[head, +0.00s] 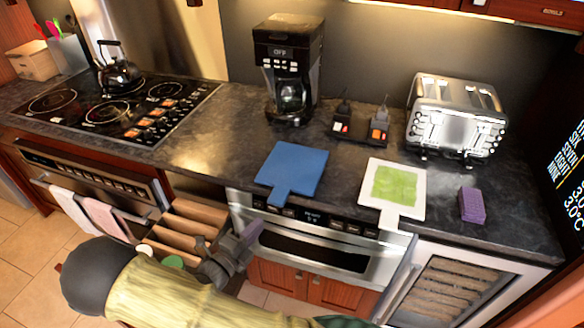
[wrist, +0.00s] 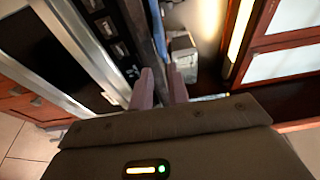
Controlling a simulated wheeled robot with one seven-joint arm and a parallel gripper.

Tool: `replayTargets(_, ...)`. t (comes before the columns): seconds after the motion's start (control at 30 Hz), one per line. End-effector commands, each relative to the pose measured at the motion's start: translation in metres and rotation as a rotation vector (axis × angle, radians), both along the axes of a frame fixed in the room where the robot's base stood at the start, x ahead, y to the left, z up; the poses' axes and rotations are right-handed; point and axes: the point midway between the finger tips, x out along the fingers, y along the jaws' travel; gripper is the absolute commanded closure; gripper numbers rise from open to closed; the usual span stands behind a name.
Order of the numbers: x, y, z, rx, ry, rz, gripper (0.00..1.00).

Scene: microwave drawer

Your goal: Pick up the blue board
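The blue board (head: 293,168) lies flat on the dark countertop, with its short handle jutting over the front edge above the microwave drawer. In the wrist view a thin bluish strip (wrist: 158,32), seemingly this board edge-on, lies ahead of the gap between my fingers. My gripper (head: 246,241) is in front of the counter, lower and left of the handle, near the open drawer. Its two purplish fingers (wrist: 163,86) are apart with nothing seen between them. The gripper does not appear to touch the board.
The open wooden drawer (head: 190,225) sticks out beside my gripper. A white board with a green centre (head: 393,188) and a purple block (head: 472,205) lie to the right. A coffee maker (head: 288,65), toaster (head: 455,118) and stovetop (head: 110,105) stand on the counter.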

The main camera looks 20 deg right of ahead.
Motion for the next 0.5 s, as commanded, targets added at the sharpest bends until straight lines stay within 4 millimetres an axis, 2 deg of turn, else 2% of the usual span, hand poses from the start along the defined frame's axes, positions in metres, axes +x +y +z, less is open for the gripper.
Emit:
replayTargets(0.3,0.035,-0.046,0.002,-0.001,0.000,-0.005,0.83)
replayTargets(0.5,0.048,-0.060,0.000,0.001,-0.001,-0.001,0.83)
